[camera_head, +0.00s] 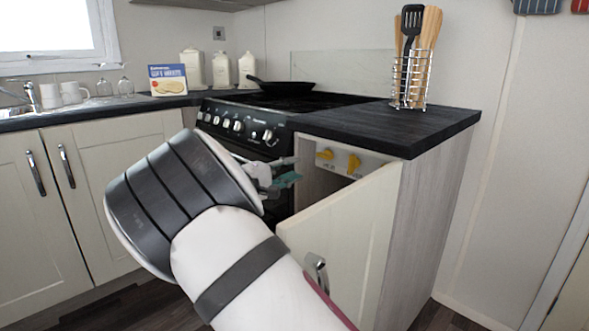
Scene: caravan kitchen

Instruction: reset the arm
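My arm, white with dark grey bands, reaches up from the bottom middle of the view. My gripper (284,177) is mostly hidden behind my wrist; only small grey and teal parts show past it, in front of the stove (236,121). I cannot tell whether its fingers are open or shut, and I see nothing held in it. It is left of an open cabinet door (345,250) with a metal handle (317,272); whether they touch is unclear.
Two yellow valve handles (353,163) show inside the open cabinet, below the dark countertop (385,127). A utensil rack (410,82) stands on that countertop. A black pan (280,87) is on the stove. Closed cabinets (50,230) line the left.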

